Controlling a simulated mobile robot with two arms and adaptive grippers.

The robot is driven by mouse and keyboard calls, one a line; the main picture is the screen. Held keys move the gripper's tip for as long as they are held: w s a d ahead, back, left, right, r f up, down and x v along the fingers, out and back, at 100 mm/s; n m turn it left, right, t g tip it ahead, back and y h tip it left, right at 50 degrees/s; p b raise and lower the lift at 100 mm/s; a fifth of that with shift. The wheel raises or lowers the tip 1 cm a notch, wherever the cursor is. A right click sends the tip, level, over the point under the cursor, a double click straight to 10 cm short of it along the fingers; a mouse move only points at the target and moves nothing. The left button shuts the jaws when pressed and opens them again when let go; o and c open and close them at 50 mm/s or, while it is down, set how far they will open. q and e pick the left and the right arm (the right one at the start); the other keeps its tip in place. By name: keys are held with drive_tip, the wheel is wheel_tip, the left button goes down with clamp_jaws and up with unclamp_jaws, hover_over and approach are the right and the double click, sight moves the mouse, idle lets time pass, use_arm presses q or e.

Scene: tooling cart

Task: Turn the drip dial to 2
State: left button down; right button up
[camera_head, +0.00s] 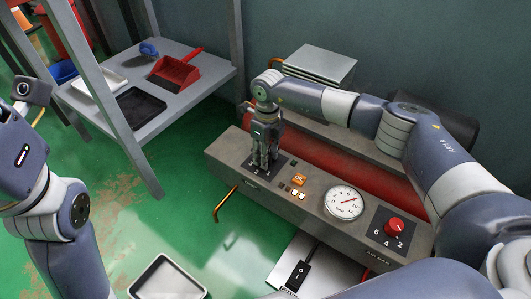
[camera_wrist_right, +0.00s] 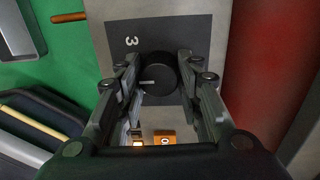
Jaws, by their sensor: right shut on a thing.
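The drip dial (camera_wrist_right: 160,78) is a round black knob with a pale pointer mark, on a dark plate (camera_wrist_right: 185,32). The pointer mark lies toward the left in the right wrist view. One digit, a 3, shows on the plate; other digits are hidden. My right gripper (camera_wrist_right: 158,62) is shut on the dial, with a finger on each side of it. In the head view my right gripper (camera_head: 264,160) points down onto the left end of the grey panel (camera_head: 320,222) and hides the dial. My left arm shows at the left edge, but its gripper is out of view.
Right of the dial are an orange switch (camera_head: 299,180), small lit buttons, a round gauge (camera_head: 343,202) and a red knob (camera_head: 393,226) marked 6, 4, 2. A red tank (camera_head: 325,156) lies behind the panel. A shelf (camera_head: 205,82) with a red dustpan (camera_head: 175,74) stands back left.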

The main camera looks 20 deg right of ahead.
drive_tip(key=o, duration=1.1)
drive_tip(key=r, duration=1.2)
drive_tip(key=shift+w+d, duration=0.2)
drive_tip(key=shift+d, duration=0.1)
drive_tip(key=shift+s+f, duration=0.1)
